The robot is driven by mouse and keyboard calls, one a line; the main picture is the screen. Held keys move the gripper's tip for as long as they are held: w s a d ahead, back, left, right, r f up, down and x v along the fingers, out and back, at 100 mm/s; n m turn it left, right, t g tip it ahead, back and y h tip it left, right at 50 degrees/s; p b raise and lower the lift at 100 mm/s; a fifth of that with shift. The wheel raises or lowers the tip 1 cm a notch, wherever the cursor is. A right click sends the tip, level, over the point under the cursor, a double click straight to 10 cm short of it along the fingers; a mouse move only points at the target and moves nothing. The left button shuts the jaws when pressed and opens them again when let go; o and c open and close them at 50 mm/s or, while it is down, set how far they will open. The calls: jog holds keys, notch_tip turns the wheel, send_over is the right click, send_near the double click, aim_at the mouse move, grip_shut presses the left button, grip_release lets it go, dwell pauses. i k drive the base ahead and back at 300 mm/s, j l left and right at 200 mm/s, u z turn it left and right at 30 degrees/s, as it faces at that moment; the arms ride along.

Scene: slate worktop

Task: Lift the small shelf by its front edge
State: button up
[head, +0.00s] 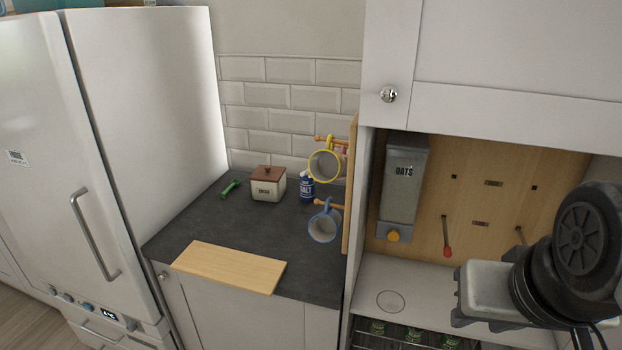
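The likeliest small shelf is a light wooden board (228,266) lying flat at the front of the dark slate worktop (190,224). Its long front edge lies along the worktop's front, over the white cabinet door. Nothing touches the board.
A lidded sugar box (268,187), green item (230,187) and blue salt tub (307,187) stand behind the board. Yellow-rimmed (325,166) and blue-rimmed mugs (324,227) hang on pegs to the right. A tall fridge (155,130) borders the left. An oats dispenser (403,180) hangs in the right niche.

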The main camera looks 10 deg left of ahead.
aim_at(255, 274)
jog(key=j+u, duration=0.15)
jog(key=u, duration=1.2)
jog(key=i+j+u, duration=0.4)
jog(key=i+u, duration=0.35)
